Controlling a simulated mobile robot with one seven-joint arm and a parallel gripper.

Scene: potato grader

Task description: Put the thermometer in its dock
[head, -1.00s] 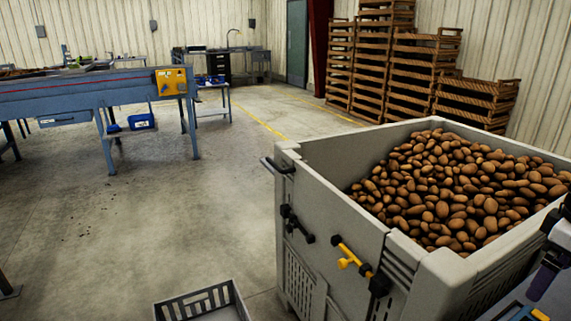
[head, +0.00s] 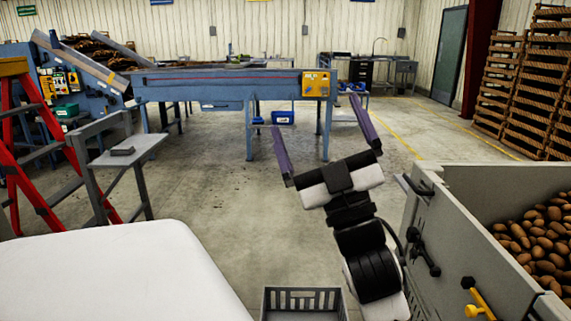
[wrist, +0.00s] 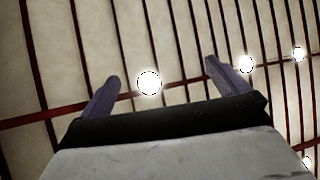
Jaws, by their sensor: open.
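My gripper (head: 316,114) is raised in the middle of the head view, its two purple fingers wide apart with nothing between them. The wrist view also shows my gripper (wrist: 162,70) open and empty, facing the roof and its lights. A yellow T-shaped thing (head: 478,298) sits on the side of the grey potato bin at the lower right; I cannot tell if it is the thermometer. A black fitting (head: 424,252) is on the same bin side, left of it. I cannot make out a dock for certain.
The grey bin (head: 440,215) full of potatoes (head: 535,235) stands close on the right. A grey crate (head: 304,292) is on the floor below my arm. A red ladder (head: 30,165) and a small grey stand (head: 130,160) are at left. The middle floor is clear.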

